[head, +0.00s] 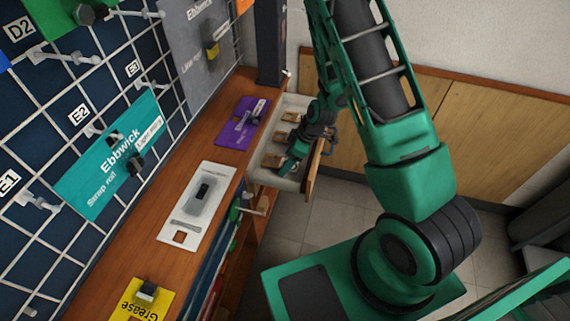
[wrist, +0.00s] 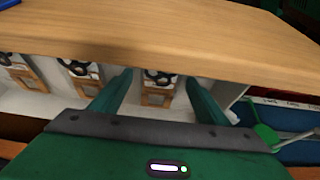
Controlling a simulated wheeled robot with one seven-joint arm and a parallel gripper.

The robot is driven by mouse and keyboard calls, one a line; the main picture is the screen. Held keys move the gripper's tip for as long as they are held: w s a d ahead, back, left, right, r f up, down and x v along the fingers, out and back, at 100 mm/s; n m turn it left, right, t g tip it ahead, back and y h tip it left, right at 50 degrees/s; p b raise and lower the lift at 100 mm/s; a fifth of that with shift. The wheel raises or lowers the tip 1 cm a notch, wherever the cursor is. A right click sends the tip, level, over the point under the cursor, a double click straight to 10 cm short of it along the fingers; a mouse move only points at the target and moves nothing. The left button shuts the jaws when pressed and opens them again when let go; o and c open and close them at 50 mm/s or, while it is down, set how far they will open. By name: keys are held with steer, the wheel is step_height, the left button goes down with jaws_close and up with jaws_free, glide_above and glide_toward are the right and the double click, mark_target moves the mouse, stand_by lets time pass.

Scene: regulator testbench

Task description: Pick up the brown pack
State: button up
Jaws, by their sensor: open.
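Several small brown packs lie in a row inside an open white drawer (head: 292,101). In the wrist view one brown pack (wrist: 158,98), with a black-and-white top part, shows between my fingers. Two similar packs (wrist: 84,86) (wrist: 27,76) lie to its left. In the head view brown packs (head: 290,117) (head: 272,160) show beside my arm. My gripper (wrist: 158,78) is open and empty, its fingers on either side of the right-hand pack. I cannot tell how deep they reach. In the head view my gripper (head: 291,164) is at the drawer's near end and covers part of it.
A wooden board edge (wrist: 160,30) crosses the top of the wrist view, close to my fingers. The wooden bench (head: 214,144) runs along the left with a purple card (head: 243,122), a white card (head: 196,205) and a yellow card (head: 140,300). A wire-grid wall stands beyond.

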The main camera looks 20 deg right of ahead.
steer(key=shift+c, duration=0.6)
steer(key=c, duration=1)
step_height(320, 180, up, 18)
